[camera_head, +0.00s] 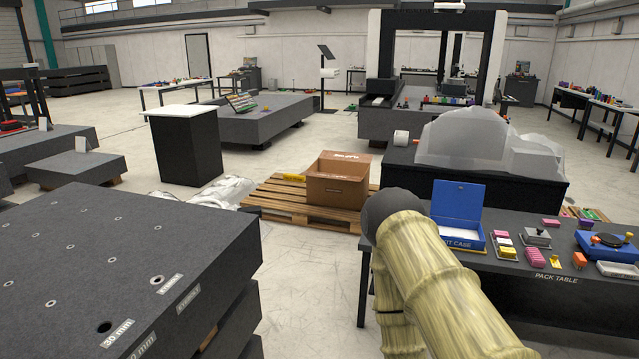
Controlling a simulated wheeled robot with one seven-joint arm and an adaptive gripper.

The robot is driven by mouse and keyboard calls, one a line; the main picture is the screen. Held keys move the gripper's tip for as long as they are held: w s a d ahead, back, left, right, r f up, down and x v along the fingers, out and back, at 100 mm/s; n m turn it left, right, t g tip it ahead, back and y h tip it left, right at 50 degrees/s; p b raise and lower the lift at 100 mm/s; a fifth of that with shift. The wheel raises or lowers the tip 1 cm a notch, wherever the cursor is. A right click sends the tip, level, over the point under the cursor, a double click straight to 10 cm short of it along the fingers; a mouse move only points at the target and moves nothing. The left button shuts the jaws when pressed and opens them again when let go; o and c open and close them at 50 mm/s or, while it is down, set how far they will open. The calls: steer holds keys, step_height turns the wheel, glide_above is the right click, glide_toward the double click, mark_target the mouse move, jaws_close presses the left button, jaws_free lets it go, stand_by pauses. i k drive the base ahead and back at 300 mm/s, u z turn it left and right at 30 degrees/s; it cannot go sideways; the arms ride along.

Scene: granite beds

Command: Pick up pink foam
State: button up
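Several small pink pieces that may be the pink foam lie on the dark pack table (480,262) at the right. One flat pink piece (551,223) is near the table's back edge. I cannot tell which one is the foam. My arm, in a straw-coloured cover with a dark rounded joint, rises at the lower right in front of the table's left part. My gripper is not in view.
The open blue case (459,208) stands at the table's back left. A grey metal block, a blue device (608,245) and orange pieces share the table. A granite bed (120,260) fills the lower left. An open cardboard box (338,180) stands on a pallet. Floor between is clear.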

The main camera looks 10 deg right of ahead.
mark_target(533, 254)
steer(key=z, duration=0.2)
steer(key=i, duration=1.75)
steer(key=z, duration=1.1)
steer(key=i, duration=1.55)
steer(key=z, duration=0.85)
